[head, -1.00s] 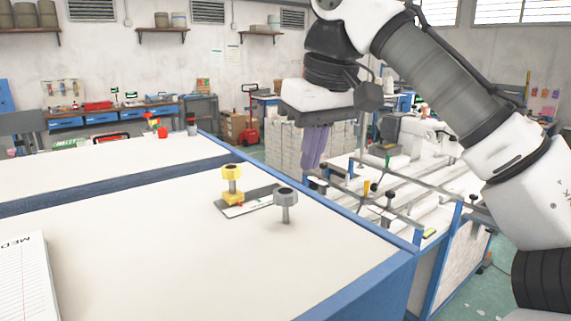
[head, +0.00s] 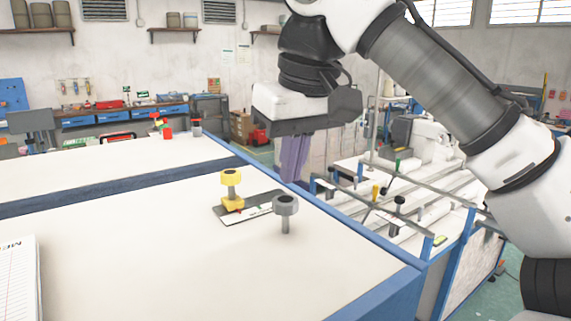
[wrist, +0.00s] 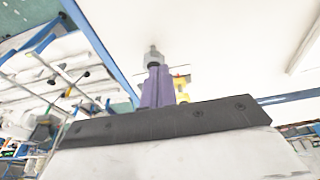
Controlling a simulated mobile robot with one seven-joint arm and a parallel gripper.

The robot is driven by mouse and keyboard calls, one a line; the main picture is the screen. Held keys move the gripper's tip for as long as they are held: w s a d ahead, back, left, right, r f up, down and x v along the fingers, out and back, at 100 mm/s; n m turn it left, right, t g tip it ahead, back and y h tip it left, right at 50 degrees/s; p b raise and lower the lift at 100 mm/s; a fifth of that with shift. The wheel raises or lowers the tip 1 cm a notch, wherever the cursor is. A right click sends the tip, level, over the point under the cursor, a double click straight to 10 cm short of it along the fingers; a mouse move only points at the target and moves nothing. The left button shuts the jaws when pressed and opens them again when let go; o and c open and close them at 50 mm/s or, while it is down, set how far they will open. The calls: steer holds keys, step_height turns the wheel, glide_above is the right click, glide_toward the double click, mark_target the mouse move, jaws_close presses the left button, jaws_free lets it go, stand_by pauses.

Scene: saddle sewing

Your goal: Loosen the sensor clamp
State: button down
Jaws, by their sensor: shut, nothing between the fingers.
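A grey knob on a post (head: 286,209) stands upright on the white bench top near its right edge. A yellow knob on a yellow base (head: 232,188) stands just left of it, on a dark plate with a white label strip (head: 248,208). I cannot tell which one is the sensor clamp. My gripper (head: 292,178) points down with its purple fingers shut and empty, above and beyond the grey knob in the head view. In the wrist view the fingers (wrist: 158,70) lie just below the grey knob (wrist: 153,54) and partly hide the yellow one (wrist: 181,84).
The white bench top (head: 130,240) is mostly clear, with a blue edge (head: 375,298). A printed pad (head: 19,280) lies at the left front. A lower table with rails and small clamps (head: 410,205) stands to the right. Red items (head: 166,132) sit on the far bench.

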mark_target(286, 216)
step_height(286, 216, down, 6)
steer(key=shift+r+b, duration=0.15)
steer(key=shift+b, duration=0.75)
steer(key=shift+w+r+p, duration=0.1)
steer(key=shift+w+p, duration=0.15)
steer(key=shift+p, duration=0.05)
steer(key=shift+w+d+p, duration=0.1)
steer(key=shift+d+p, duration=0.15)
steer(key=shift+p, duration=0.35)
steer(key=shift+d, duration=0.1)
steer(key=shift+w+d, duration=0.45)
steer(key=shift+d, duration=0.15)
steer(key=shift+w+d, duration=0.15)
steer(key=shift+w, duration=0.05)
stand_by(0.3)
steer(key=shift+s+d, duration=0.15)
steer(key=shift+d, duration=0.1)
